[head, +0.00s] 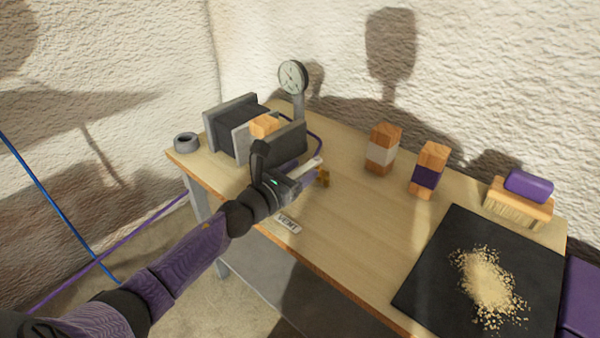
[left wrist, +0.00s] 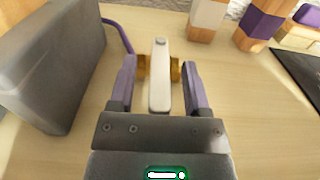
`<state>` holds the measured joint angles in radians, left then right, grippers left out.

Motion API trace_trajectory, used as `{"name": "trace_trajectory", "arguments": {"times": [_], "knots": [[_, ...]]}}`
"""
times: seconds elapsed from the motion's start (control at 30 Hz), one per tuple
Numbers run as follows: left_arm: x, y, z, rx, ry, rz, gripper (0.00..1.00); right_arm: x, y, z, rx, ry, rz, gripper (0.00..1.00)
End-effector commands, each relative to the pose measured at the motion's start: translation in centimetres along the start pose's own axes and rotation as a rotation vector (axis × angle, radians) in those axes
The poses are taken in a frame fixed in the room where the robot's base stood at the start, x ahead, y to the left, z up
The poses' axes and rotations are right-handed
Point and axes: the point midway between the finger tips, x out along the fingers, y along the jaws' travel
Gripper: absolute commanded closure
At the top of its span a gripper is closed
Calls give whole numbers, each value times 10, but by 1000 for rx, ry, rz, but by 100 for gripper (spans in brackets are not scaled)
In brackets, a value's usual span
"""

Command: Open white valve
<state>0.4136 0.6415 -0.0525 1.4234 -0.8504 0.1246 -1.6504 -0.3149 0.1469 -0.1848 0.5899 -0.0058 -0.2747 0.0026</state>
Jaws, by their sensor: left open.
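The white valve handle (left wrist: 159,80) is a lever on a brass valve body (left wrist: 175,69), seen in the left wrist view between my left gripper's fingers. In the head view the white handle (head: 310,163) and the brass body (head: 323,177) show just beyond the fingers, on the table. My left gripper (head: 308,176) is open around the lever; a gap shows on each side of it in the left wrist view (left wrist: 160,85). A purple hose (left wrist: 118,35) runs near the valve. My right gripper is not in view.
A grey press with dark plates (head: 245,130) stands left of the valve, with a gauge (head: 293,77) behind. Wooden blocks (head: 382,150) stand at the back. A black mat (head: 440,280) with shavings and a brush (head: 519,203) are at right. A VENT label (head: 287,224) lies near the front edge.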

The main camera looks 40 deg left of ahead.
Motion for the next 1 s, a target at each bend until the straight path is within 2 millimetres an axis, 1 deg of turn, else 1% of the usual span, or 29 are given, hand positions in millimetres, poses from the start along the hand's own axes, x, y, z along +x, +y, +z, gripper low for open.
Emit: {"name": "trace_trajectory", "arguments": {"times": [0.07,0.17,0.2,0.27,0.3,0.37,1.0], "knots": [[0,0,0,0,0,0,38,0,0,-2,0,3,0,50],[0,0,0,-1,0,0,57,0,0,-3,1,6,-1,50],[0,0,0,-1,0,0,66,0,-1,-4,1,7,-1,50],[0,0,0,-1,0,0,78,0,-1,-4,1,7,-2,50],[0,0,0,-1,0,0,87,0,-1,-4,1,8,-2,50],[0,0,0,-1,0,0,100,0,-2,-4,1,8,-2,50],[-1,0,0,-1,1,0,100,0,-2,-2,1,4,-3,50]]}}
